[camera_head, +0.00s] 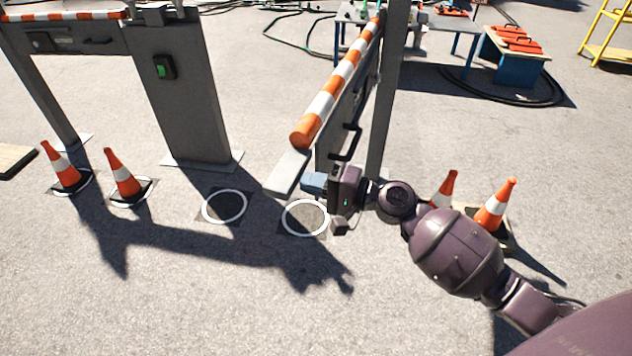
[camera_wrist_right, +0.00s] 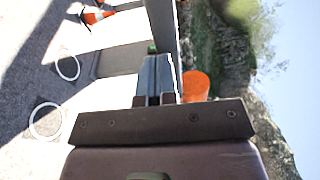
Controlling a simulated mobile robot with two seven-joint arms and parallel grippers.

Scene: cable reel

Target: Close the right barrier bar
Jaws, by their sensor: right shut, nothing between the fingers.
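The right barrier bar (camera_head: 342,85), striped orange and white, sits on a grey gate frame and runs away from me at an angle across the gap. Its near orange end points toward me, and a black handle (camera_head: 352,142) is on its right side. My right gripper (camera_head: 312,183) is just below the bar's near end, beside a grey plate (camera_head: 288,172). Its blue fingers are together and empty; contact with the gate cannot be told. In the right wrist view the shut fingers (camera_wrist_right: 155,80) show beside the orange bar end (camera_wrist_right: 196,86). My left gripper is not in view.
The left barrier (camera_head: 65,15) joins a grey pillar (camera_head: 180,105) with a green-button box (camera_head: 164,67). Traffic cones stand at left (camera_head: 122,175) and right (camera_head: 493,205). White rings (camera_head: 224,206) mark the ground. Open pavement lies in front.

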